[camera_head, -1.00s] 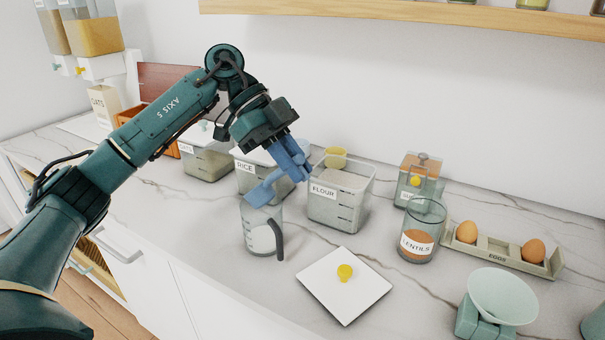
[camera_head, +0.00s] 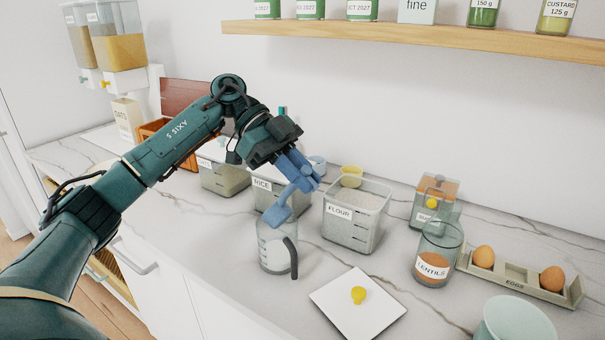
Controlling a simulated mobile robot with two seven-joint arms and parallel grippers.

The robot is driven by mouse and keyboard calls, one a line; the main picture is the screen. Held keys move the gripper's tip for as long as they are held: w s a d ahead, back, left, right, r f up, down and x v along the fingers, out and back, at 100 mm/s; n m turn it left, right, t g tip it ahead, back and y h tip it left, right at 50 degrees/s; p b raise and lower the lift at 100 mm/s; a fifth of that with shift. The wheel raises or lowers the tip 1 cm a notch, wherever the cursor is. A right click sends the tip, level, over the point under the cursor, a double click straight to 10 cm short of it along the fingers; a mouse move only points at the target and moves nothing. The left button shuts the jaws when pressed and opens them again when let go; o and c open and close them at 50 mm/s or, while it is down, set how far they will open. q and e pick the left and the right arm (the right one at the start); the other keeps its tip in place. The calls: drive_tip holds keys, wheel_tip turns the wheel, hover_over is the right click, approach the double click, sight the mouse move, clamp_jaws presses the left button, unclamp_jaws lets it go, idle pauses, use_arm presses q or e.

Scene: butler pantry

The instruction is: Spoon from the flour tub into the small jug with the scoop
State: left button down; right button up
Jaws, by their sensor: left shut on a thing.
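My left gripper (camera_head: 297,172) is shut on the blue scoop (camera_head: 279,212), whose bowl is tilted down over the mouth of the small jug. The small jug (camera_head: 272,251) is clear with a dark handle, stands upright on the counter and has white powder inside. The open flour tub (camera_head: 351,231), clear and labelled FLOUR, stands behind and right of the jug with pale flour (camera_head: 358,195) in it. Whether any flour is in the scoop is hidden. My right gripper is out of view.
A white lid with a yellow knob (camera_head: 335,300) lies flat in front of the flour tub. The rice tub (camera_head: 265,200) stands left of the flour. The lentil jar (camera_head: 435,258) and egg tray (camera_head: 516,281) are on the right. A wooden shelf (camera_head: 430,43) runs above.

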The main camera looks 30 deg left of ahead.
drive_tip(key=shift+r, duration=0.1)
